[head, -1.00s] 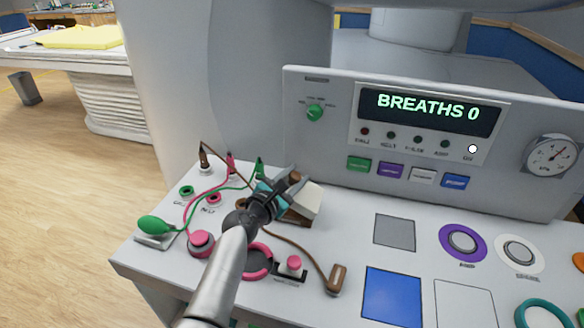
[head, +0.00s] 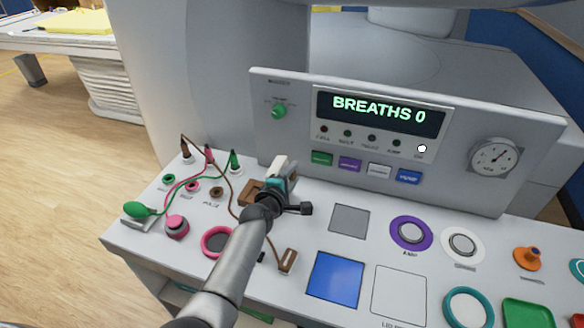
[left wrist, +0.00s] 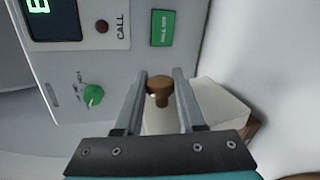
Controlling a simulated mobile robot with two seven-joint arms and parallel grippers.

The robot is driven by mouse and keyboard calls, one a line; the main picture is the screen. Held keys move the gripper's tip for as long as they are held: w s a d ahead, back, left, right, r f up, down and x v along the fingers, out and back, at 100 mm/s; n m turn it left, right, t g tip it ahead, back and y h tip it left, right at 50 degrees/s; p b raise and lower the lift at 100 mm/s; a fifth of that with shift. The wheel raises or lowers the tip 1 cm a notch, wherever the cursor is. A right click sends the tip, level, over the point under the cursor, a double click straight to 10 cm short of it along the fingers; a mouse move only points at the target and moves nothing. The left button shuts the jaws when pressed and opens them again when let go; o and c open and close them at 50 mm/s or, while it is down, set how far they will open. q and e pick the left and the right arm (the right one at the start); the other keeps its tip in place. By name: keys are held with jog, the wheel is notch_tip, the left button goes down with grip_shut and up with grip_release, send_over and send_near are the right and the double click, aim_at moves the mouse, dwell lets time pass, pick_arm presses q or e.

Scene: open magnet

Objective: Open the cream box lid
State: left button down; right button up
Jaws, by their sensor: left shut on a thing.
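The cream lid (head: 279,164) stands steeply tilted at the back of the small brown box (head: 250,190) on the white console. My left gripper (head: 283,182) is at the lid, with its hand covering part of the box. In the left wrist view, the brown knob (left wrist: 160,86) sits between the two fingers, which are shut on it. The cream lid (left wrist: 222,105) lies just beyond the fingers, and a brown edge of the box (left wrist: 250,128) shows beside it. The inside of the box is mostly hidden. My right gripper is not in view.
An upright panel (head: 268,145) with a "BREATHS 0" display (head: 380,110) stands close behind the box. Cables and plugs (head: 208,155) lie to the left. A grey square (head: 349,220) and blue square (head: 335,279) are clear at the right.

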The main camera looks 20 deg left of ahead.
pick_arm(q)
jog(key=shift+s+d+f+m+y, duration=0.1)
jog(key=shift+d+f+m, duration=0.2)
jog(key=shift+d, duration=0.2)
jog(key=shift+d+f+m+y, duration=0.1)
jog(key=shift+d+f+m, duration=0.2)
jog(key=shift+d, duration=0.2)
jog(key=shift+s+d+f+m+y, duration=0.1)
jog(key=shift+d+f+m, duration=0.1)
jog(key=shift+d+f, duration=0.25)
jog(key=shift+d, duration=0.1)
jog(key=c, duration=0.9)
grip_release()
jog(key=shift+c, duration=0.2)
jog(key=o, duration=0.4)
jog(key=shift+w+r, duration=0.15)
jog(key=shift+o, duration=0.2)
jog(key=shift+a, duration=0.2)
jog(key=shift+r, duration=0.1)
